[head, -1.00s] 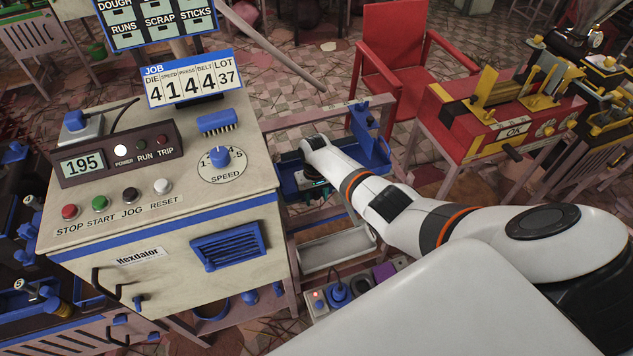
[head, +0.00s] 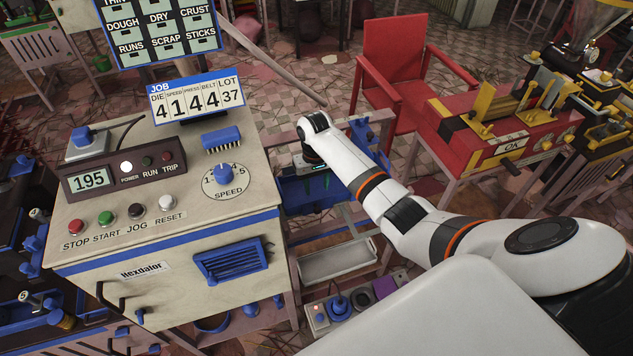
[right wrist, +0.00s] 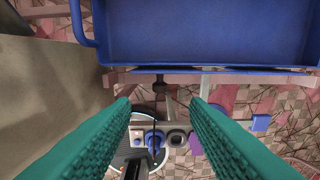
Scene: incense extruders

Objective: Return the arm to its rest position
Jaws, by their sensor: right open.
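My right arm (head: 400,200), white with orange rings, reaches in from the right in the head view. Its wrist is bent down beside the beige control cabinet, above the blue tray (head: 305,192). My right gripper (right wrist: 160,101) shows in the right wrist view as two teal ridged fingers. They are wide apart with nothing between them. The blue tray lies ahead of the fingertips (right wrist: 210,35) in that view. In the head view the fingers are mostly hidden under the wrist. My left gripper is in neither view now.
The beige cabinet (head: 120,240) with buttons and a speed dial stands close left of the wrist. A grey tray (head: 335,262) and a small switch box (head: 321,316) sit lower down. A red chair (head: 395,62) and a red machine (head: 510,130) stand behind and to the right.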

